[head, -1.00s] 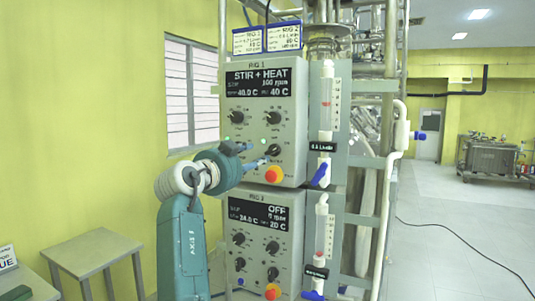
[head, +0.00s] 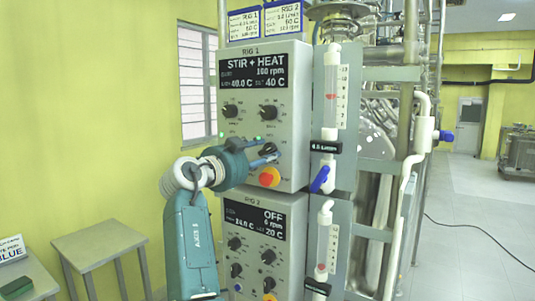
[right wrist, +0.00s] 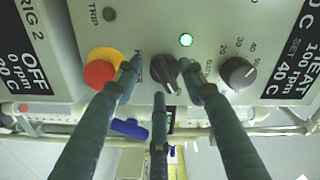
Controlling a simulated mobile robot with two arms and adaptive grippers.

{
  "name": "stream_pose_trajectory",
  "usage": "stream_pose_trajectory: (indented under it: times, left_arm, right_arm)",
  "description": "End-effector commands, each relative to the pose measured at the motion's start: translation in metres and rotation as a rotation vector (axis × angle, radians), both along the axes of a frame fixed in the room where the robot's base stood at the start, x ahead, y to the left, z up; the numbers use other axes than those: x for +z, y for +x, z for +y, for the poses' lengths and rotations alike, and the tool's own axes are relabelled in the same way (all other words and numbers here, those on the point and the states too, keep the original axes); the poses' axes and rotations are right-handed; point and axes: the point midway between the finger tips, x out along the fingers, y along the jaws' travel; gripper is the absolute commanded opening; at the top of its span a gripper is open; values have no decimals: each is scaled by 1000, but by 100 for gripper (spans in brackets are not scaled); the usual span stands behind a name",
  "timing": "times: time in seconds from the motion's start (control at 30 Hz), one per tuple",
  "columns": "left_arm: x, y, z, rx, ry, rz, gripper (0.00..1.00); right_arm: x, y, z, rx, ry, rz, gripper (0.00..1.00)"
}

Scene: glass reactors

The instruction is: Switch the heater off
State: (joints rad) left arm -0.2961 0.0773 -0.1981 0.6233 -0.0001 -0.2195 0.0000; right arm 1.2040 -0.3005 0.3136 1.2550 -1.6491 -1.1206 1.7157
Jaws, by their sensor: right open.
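The Rig 1 control box (head: 292,110) has a lit display (head: 252,71) reading STIR + HEAT, 100 rpm, 40 C. A black knob (right wrist: 165,73) with a pale pointer line sits low on its panel; its label is partly hidden by a finger. My right gripper (head: 268,155) is at this knob. In the right wrist view my right gripper (right wrist: 161,78) has its fingers spread around the knob, open, with fingertips close to the panel. Whether they touch the knob I cannot tell. A green light (right wrist: 186,40) glows near the knob. My left gripper is out of view.
A red button on a yellow base (head: 269,177) sits just below the knob, close to a finger. The Rig 2 box (head: 255,248), showing OFF, is underneath. A flow tube with a blue valve handle (head: 320,179) stands at the right. A grey table (head: 100,243) is at the left.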

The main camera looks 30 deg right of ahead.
Motion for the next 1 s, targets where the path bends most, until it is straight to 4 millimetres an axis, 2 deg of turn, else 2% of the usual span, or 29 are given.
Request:
stream_pose_trajectory:
  times: [0.17, 0.3, 0.37, 0.73, 1.0]
  left_arm:
    - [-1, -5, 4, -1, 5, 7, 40]
    - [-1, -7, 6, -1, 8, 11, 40]
    - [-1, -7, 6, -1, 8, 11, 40]
    - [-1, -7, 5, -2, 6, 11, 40]
    - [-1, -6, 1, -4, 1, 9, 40]
  right_arm:
    - [0, 0, 0, 0, 0, 0, 39]
    - [0, 0, 0, 0, 0, 0, 11]
    - [0, 0, 0, 0, 0, 0, 0]
    - [1, -1, -1, -2, -18, 38, 0]
    - [2, -2, -2, -2, -84, 192, 0]
